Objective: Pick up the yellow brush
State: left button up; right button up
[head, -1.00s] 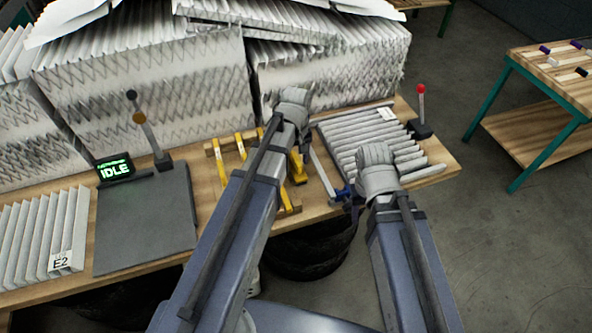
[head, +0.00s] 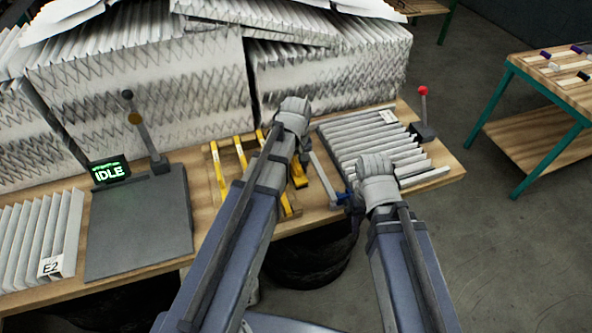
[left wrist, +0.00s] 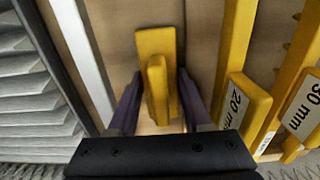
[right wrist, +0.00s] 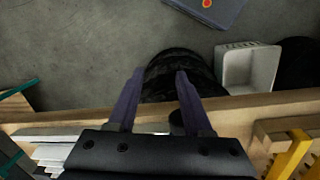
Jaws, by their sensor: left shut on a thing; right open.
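The yellow brush (head: 299,177) lies on the wooden workbench, partly hidden by my left arm in the head view. In the left wrist view the yellow brush (left wrist: 155,45) has a flat yellow block with a raised yellow grip. My left gripper (left wrist: 156,95) has its dark fingers on either side of this grip and is shut on it. Whether the brush is clear of the bench I cannot tell. My right gripper (right wrist: 155,78) is open and empty, over the bench's front edge. Its fingers are mostly hidden in the head view.
Yellow gauges (left wrist: 235,100) marked 20 mm and 30 mm lie close beside the brush. Large filter stacks (head: 330,75) stand behind. A grey pad (head: 138,230) is at left.

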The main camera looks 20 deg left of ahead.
aim_at(296, 161)
pick_arm(q)
grip_shut()
notch_tip(296, 161, up, 10)
jog(key=p, duration=1)
